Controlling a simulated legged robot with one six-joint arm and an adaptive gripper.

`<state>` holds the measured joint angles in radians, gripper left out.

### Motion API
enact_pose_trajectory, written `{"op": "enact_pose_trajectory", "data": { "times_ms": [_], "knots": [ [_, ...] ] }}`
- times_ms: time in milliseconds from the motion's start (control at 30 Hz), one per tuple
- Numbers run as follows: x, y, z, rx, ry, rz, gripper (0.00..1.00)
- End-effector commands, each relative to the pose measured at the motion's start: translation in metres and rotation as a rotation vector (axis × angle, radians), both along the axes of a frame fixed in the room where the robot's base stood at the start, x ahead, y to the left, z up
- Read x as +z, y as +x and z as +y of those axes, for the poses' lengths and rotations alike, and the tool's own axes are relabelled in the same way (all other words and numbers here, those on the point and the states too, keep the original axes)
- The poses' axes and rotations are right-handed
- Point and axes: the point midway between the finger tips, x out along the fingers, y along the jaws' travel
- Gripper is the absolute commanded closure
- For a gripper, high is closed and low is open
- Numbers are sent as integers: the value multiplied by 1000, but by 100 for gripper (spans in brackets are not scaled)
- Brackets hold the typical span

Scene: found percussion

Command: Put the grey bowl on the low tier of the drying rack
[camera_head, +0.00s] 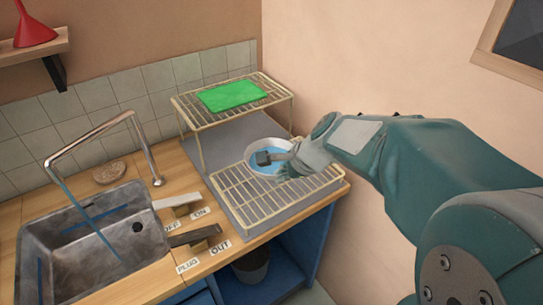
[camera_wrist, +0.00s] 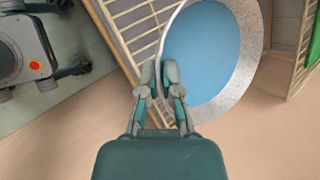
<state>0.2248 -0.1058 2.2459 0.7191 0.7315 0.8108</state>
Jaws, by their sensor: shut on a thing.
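The grey bowl (camera_head: 250,163) has a blue inside and a speckled rim. In the head view it is upright at the low tier (camera_head: 252,197) of the drying rack, near its back, below and in front of the upper tier (camera_head: 196,101). Whether it rests on the wires or hangs just above them I cannot tell. My gripper (camera_head: 272,158) reaches in from the right and is shut on the bowl's rim. In the wrist view the fingers (camera_wrist: 160,72) pinch the near edge of the bowl (camera_wrist: 248,35), with rack wires (camera_wrist: 133,22) beside it. My gripper hides part of the bowl.
A green slab (camera_head: 232,95) lies on the upper tier. To the left are a sink (camera_head: 75,262), a tap (camera_head: 140,135) with a blue stream, two levers (camera_head: 178,200) (camera_head: 195,236) with labels, and a brown sponge-like thing (camera_head: 109,172). The front of the low tier is bare.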

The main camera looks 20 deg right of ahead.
Motion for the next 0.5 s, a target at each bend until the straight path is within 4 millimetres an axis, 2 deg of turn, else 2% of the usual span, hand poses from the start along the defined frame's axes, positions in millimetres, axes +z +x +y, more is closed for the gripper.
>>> {"op": "enact_pose_trajectory", "data": {
  "times_ms": [200,500],
  "knots": [
    [-17,34,-17,-1,-1,1,100],
    [-60,65,-33,-1,0,1,100]
  ]
}}
